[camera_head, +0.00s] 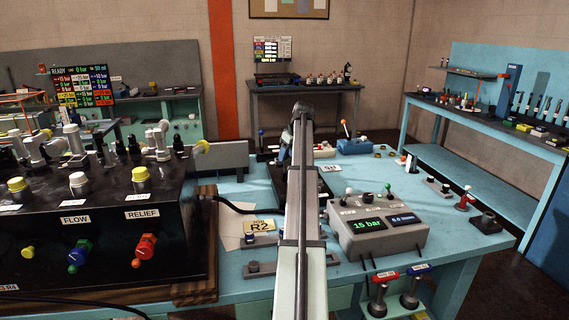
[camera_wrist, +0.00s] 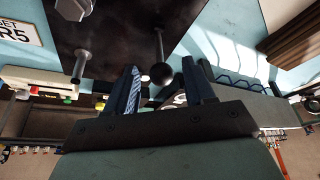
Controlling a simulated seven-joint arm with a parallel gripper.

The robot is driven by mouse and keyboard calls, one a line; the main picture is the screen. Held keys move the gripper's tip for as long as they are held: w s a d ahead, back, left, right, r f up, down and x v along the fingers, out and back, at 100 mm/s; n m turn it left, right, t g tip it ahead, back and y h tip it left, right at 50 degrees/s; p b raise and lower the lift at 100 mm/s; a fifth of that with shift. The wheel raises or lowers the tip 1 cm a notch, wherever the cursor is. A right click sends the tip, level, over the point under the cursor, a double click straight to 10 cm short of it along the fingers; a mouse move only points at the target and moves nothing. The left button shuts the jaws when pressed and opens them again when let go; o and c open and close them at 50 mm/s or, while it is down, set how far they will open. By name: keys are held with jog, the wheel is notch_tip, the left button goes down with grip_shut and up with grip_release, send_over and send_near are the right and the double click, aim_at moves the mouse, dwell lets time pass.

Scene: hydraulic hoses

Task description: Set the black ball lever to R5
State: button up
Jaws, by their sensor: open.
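In the wrist view a black ball (camera_wrist: 162,74) sits on the end of a thin metal lever rod (camera_wrist: 159,45) that comes off a dark plate (camera_wrist: 118,38). My gripper (camera_wrist: 161,69) is open, with one finger on each side of the ball and a visible gap to both. How deep the ball lies between the fingers I cannot tell. A white plate reading R5 (camera_wrist: 19,33) shows at the upper left of the wrist view.
A second metal post (camera_wrist: 82,64) stands left of the ball. The blue bench (camera_head: 445,222) has free room at right.

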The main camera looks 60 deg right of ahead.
aim_at(286, 159)
jog(key=shift+x, duration=2.5)
grip_shut()
